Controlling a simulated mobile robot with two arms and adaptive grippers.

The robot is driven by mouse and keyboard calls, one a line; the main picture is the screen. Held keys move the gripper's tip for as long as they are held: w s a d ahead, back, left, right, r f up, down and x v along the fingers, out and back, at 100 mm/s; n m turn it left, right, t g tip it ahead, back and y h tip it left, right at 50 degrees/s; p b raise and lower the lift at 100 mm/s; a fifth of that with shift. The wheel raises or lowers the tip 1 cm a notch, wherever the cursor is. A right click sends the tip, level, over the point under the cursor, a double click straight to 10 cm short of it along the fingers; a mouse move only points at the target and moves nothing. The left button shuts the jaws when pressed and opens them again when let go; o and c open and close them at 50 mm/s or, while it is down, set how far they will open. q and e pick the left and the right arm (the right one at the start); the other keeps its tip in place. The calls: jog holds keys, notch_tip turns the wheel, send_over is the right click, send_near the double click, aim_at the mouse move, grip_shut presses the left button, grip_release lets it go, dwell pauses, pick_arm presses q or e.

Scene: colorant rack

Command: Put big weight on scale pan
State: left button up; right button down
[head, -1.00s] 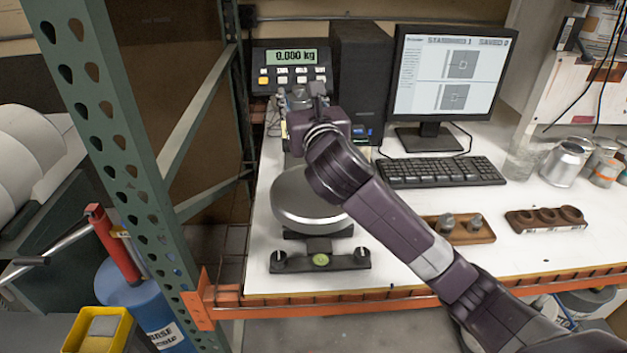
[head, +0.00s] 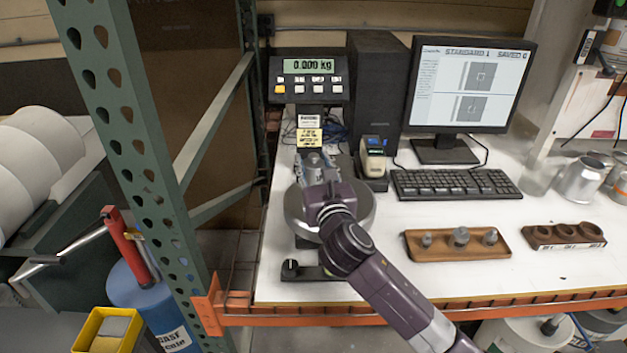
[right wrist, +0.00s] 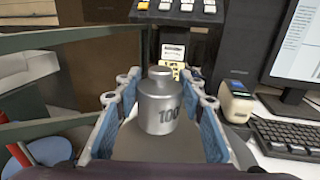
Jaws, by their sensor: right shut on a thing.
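The big weight (right wrist: 158,103) is a grey metal cylinder with a knob on top and "100" marked on its side. My right gripper (head: 314,160) is shut on it; in the right wrist view the weight stands upright between the blue-padded fingers. The round grey scale pan (head: 364,208) lies under my right gripper in the head view, partly hidden by my arm. Whether the weight touches the pan I cannot tell. The scale display (head: 309,76) reads 0.000 kg. My left gripper is not in view.
A wooden tray (head: 415,253) with several small weights and a dark wooden block with holes (head: 565,237) lie to the right. A keyboard (head: 455,184), monitor (head: 467,85) and small label device (head: 373,156) stand behind. A green rack post (head: 125,120) rises at left.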

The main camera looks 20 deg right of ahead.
aim_at(313, 180)
jog(key=shift+f, duration=2.05)
jog(key=shift+f, duration=0.1)
jog(key=c, duration=1.3)
grip_release()
jog(key=shift+s+f, duration=0.1)
jog(key=shift+f, duration=0.05)
jog(key=shift+o, duration=0.2)
jog(key=s+a+b, duration=0.1)
jog(key=s+b, duration=0.1)
jog(key=s, duration=1)
